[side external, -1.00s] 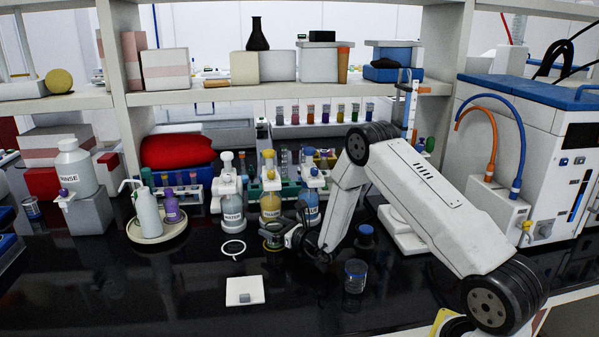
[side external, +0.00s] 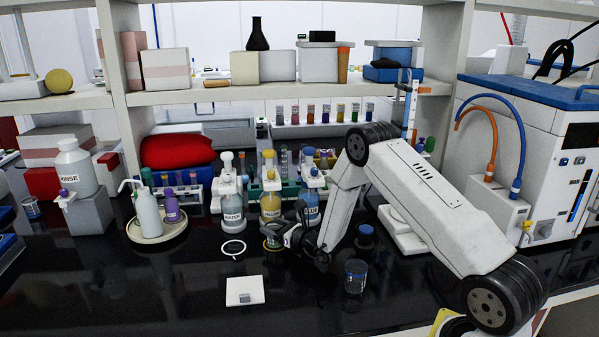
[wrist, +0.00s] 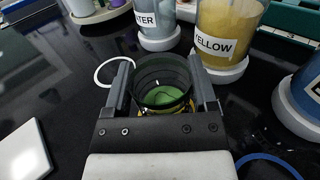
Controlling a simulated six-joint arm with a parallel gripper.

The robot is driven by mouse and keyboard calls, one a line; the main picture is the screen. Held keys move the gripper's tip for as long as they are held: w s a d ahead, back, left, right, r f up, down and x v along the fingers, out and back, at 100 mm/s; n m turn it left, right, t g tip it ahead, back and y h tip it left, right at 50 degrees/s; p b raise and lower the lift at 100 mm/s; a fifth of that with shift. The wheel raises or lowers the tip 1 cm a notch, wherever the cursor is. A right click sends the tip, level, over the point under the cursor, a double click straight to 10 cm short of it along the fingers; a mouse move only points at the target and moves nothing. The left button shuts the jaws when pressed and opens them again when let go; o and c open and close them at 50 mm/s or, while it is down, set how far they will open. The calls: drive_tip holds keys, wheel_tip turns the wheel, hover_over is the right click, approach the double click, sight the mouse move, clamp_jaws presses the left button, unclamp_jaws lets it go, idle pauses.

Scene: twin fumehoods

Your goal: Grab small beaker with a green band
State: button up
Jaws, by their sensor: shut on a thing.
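A small clear beaker (wrist: 160,72) with green showing inside its lower part sits between my two fingers in the wrist view. Some yellow shows near its base, and a distinct band around the outside is hard to make out. My gripper (wrist: 162,90) is shut on this beaker, with one finger on each side. In the side view my gripper (side external: 278,238) is low over the black bench, in front of the yellow-labelled bottle. It hides much of the beaker there. I cannot tell whether the beaker touches the bench.
The YELLOW bottle (wrist: 228,35) and WATER bottle (wrist: 156,25) stand close behind. A white ring (side external: 233,249) lies left of my gripper. A white plate (side external: 236,290) lies in front. Another beaker with blue (side external: 355,276) stands to the right. The front bench is mostly clear.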

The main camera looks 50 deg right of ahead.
drive_tip(key=shift+r, duration=0.15)
drive_tip(key=shift+r, duration=0.8)
drive_tip(key=s+a+r, duration=0.3)
drive_tip(key=s+r, duration=0.8)
drive_tip(key=s, duration=0.2)
drive_tip(key=shift+s+a, duration=0.2)
drive_tip(key=shift+s, duration=0.1)
drive_tip(key=shift+a, duration=0.15)
